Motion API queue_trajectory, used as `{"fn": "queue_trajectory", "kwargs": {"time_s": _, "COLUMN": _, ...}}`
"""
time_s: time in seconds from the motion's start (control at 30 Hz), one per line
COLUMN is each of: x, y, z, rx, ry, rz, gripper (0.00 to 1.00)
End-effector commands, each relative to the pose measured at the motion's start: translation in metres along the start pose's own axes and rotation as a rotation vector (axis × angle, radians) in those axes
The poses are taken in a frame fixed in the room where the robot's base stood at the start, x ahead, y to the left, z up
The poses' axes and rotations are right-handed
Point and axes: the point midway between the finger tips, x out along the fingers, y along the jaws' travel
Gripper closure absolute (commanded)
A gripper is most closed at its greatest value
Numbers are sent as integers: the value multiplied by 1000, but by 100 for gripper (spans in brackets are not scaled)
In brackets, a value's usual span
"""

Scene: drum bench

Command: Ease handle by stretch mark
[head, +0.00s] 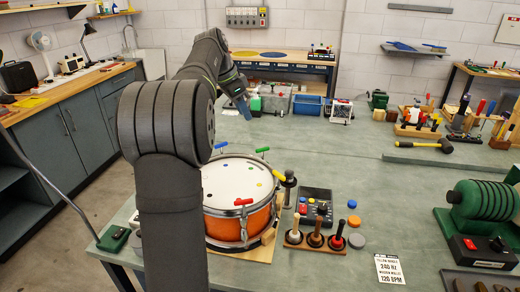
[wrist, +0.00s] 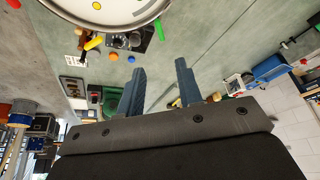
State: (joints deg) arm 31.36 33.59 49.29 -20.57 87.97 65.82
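The drum has an orange shell (head: 240,227) and a white head (head: 232,186) with several coloured dots. The near-left rim is hidden behind my arm. In the wrist view, part of the drum (wrist: 115,21) shows at the top edge, with a yellow handle (wrist: 94,43) beside it. My gripper (head: 243,108) is raised beyond the drum, apart from it. Its two blue fingers (wrist: 160,82) are spread with nothing between them.
Mallets stand in a wooden rack (head: 318,242) right of the drum, near a dark control box (head: 315,201). A printed card (head: 390,269) lies at the front. A green coil machine (head: 480,215) stands at right. A black-headed hammer (head: 425,145) lies farther back. The bench middle is clear.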

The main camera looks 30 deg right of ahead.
Motion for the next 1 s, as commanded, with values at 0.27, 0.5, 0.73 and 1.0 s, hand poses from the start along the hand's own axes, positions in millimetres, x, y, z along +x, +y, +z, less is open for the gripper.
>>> {"fn": "queue_trajectory", "kwargs": {"time_s": 0.27, "x": 36, "y": 0, "z": -1, "rx": 3, "ry": -1, "rz": 5, "gripper": 67}}
{"fn": "queue_trajectory", "kwargs": {"time_s": 0.5, "x": 90, "y": 1, "z": 0, "rx": 3, "ry": -2, "rz": 5, "gripper": 67}}
{"fn": "queue_trajectory", "kwargs": {"time_s": 0.73, "x": 137, "y": 0, "z": 0, "rx": 2, "ry": -1, "rz": 4, "gripper": 67}}
{"fn": "queue_trajectory", "kwargs": {"time_s": 1.0, "x": 169, "y": 0, "z": 0, "rx": 1, "ry": 0, "rz": 1, "gripper": 67}}
